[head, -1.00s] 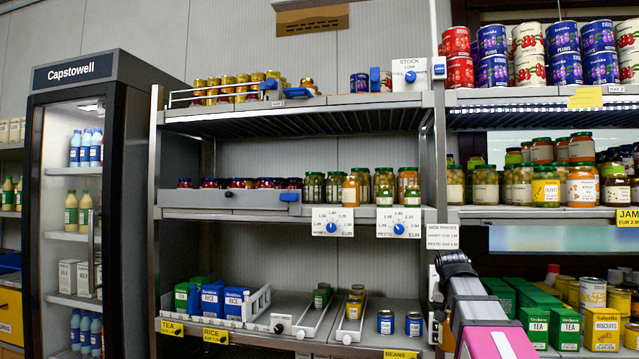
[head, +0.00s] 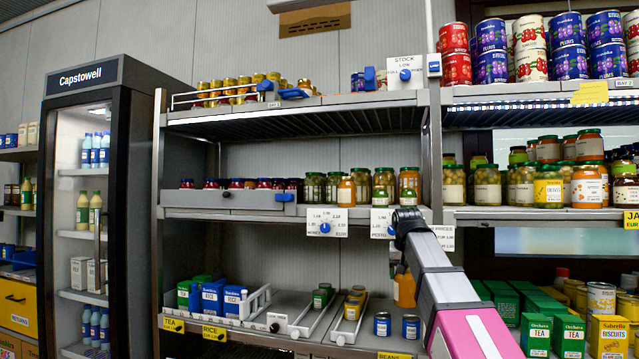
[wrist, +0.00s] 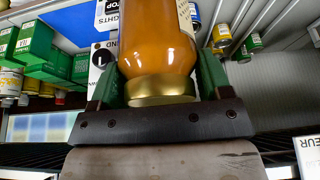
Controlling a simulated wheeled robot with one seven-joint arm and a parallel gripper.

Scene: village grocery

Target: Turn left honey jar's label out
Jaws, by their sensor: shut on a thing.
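A honey jar (wrist: 155,45) with amber contents and a gold lid (wrist: 160,90) is between the green fingers of my gripper (wrist: 158,88) in the wrist view. The fingers are shut on it near the lid. A strip of its pale label (wrist: 187,20) shows only at the jar's right edge in that view. In the head view the orange jar (head: 404,290) hangs upright below the end of my arm, in front of the shelf unit's right side. My arm hides part of it there, and the fingers are hard to make out.
The middle shelf (head: 240,213) holds several jars, including an orange jar (head: 346,191), above white dial cards (head: 327,222). The lower shelf has rice boxes (head: 235,300), cans (head: 382,324) and bare room. Green tea boxes (head: 537,335) stand at lower right. A fridge (head: 110,200) is at left.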

